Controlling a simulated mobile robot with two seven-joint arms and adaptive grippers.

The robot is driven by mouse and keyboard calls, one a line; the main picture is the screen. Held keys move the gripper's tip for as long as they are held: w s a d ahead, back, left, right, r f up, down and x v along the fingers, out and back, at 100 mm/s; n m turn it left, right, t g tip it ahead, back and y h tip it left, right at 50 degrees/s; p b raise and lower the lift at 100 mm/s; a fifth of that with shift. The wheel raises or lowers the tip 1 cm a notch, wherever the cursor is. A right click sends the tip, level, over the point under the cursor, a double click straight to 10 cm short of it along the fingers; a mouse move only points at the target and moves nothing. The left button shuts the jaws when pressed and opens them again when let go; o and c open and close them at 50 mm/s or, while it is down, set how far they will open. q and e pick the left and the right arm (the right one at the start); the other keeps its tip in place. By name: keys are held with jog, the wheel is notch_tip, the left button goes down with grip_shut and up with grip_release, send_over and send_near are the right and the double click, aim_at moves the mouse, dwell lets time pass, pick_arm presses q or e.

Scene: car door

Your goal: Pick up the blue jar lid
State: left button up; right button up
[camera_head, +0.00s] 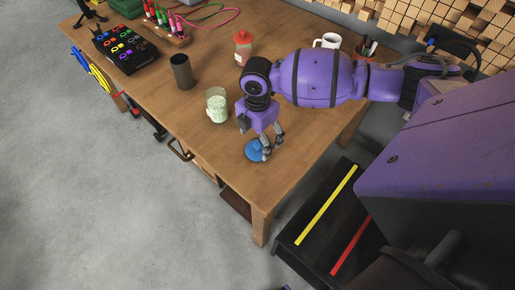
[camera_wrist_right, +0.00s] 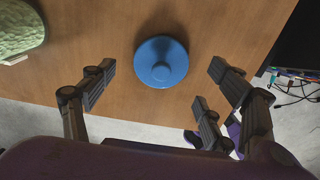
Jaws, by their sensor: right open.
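The blue jar lid (camera_head: 254,151) lies flat on the wooden table near its front corner, with a round knob on top. In the right wrist view the lid (camera_wrist_right: 161,62) is fully visible, ahead of the spread fingers. My right gripper (camera_head: 268,150) points down just over the lid's right side in the head view. Its fingers (camera_wrist_right: 160,85) are apart with nothing between them, and the lid lies beyond the tips. A glass jar with pale green contents (camera_head: 217,108) stands open behind the lid. My left gripper is not in view.
A dark cup (camera_head: 182,72), a red-topped bottle (camera_head: 243,45) and a white mug (camera_head: 328,41) stand farther back on the table (camera_head: 150,60). A black box with coloured knobs (camera_head: 125,50) is at the far left. The table edge lies close to the lid.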

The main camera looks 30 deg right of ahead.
aim_at(257, 144)
notch_tip(257, 144, down, 4)
jog(key=shift+a+r, duration=0.15)
jog(key=c, duration=1.1)
jog(key=shift+r, duration=0.1)
